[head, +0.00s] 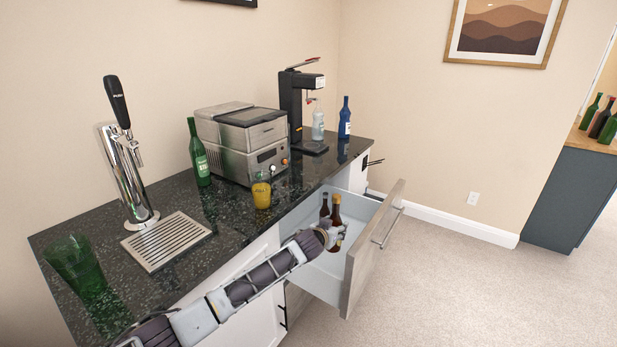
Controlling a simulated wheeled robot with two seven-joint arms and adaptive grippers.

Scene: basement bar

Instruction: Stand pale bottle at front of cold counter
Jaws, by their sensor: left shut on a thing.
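A pale, whitish bottle (318,124) stands upright at the back of the dark stone counter (110,215), beside the black coffee machine. My left gripper (338,236) reaches into the open drawer below the counter. It is shut on an amber-brown bottle (336,212), which is upright with its lower part hidden by the gripper. A darker brown bottle (325,206) is just behind it, partly hidden. My right gripper is not in view.
The open drawer (360,262) juts out from the counter. A blue bottle (345,118), the black machine (292,100), a steel appliance (240,140), a green bottle (199,155), a yellow glass (261,192), a beer tap (130,180) and a green glass (75,262) occupy the counter.

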